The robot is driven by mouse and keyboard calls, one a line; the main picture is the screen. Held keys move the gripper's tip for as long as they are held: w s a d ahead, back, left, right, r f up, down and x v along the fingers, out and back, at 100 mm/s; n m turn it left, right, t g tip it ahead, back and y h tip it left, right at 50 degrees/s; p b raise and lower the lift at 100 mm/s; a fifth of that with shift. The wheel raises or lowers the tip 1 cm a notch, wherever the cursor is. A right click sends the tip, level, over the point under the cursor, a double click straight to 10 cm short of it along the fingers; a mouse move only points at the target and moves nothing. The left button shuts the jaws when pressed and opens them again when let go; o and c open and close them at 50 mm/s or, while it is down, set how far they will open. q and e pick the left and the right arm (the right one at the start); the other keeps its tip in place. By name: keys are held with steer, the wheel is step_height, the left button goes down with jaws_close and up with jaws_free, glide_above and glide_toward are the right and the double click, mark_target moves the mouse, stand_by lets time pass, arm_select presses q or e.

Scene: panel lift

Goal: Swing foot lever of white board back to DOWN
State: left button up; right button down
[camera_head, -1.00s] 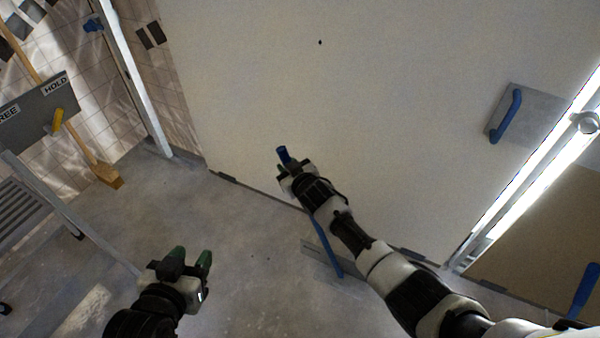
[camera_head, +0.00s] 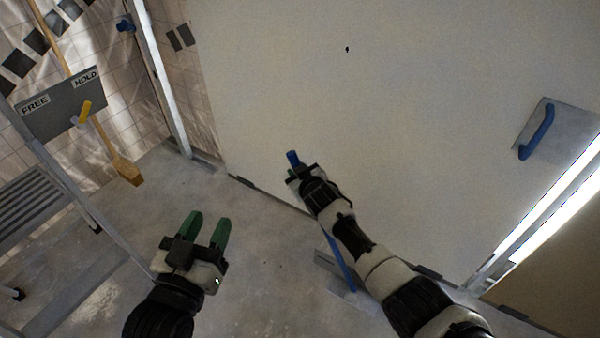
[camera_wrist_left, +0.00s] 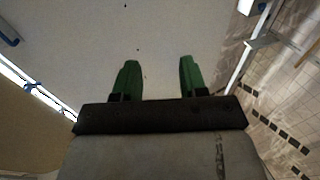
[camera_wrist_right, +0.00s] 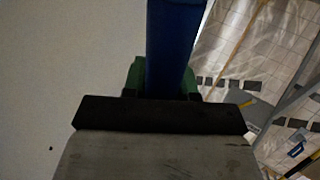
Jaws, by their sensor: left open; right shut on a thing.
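The white board (camera_head: 300,80) stands large in the head view, its lower edge just above the floor. A blue lever (camera_head: 339,262) rises from a grey plate (camera_head: 352,296) on the floor at the board's foot, partly hidden behind my right arm. My right gripper (camera_head: 301,170) is shut on the blue handle end (camera_head: 293,158) in front of the board. The blue bar also fills the jaws in the right wrist view (camera_wrist_right: 172,50). My left gripper (camera_head: 206,232) is open and empty over the floor to the left; its green fingers show apart in the left wrist view (camera_wrist_left: 158,80).
A grey sign (camera_head: 60,103) reading FREE and HOLD, with a yellow lever (camera_head: 84,112), stands at left by a step ladder (camera_head: 40,205). A blue trowel-like handle (camera_head: 537,132) is at right. A broom (camera_head: 127,171) leans on the tiled wall. Floor between is clear.

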steer(key=c, duration=1.2)
jaws_free()
steer(key=shift+a, duration=0.4)
steer(key=o, duration=0.3)
steer(key=shift+a+f, duration=0.1)
steer(key=shift+a, duration=0.05)
arm_select(q)
steer(key=shift+w+a+f, duration=0.1)
steer(key=shift+a, duration=0.1)
steer(key=s+a+f+g+y+p, duration=0.2)
steer(key=s+f+g, duration=0.3)
steer(key=s+g, duration=0.1)
steer(key=s+a+f+g+y+p, duration=0.2)
steer(key=s+a+f+g+p, duration=0.1)
steer(key=s+f+g, duration=0.3)
steer(key=shift+s+a+f+n+g+p, duration=0.35)
steer(key=shift+s+g, duration=0.2)
steer(key=shift+g, duration=0.75)
arm_select(e)
steer(key=shift+v, duration=5.4)
arm_select(q)
steer(key=shift+r, duration=0.1)
arm_select(e)
steer(key=shift+f, duration=0.1)
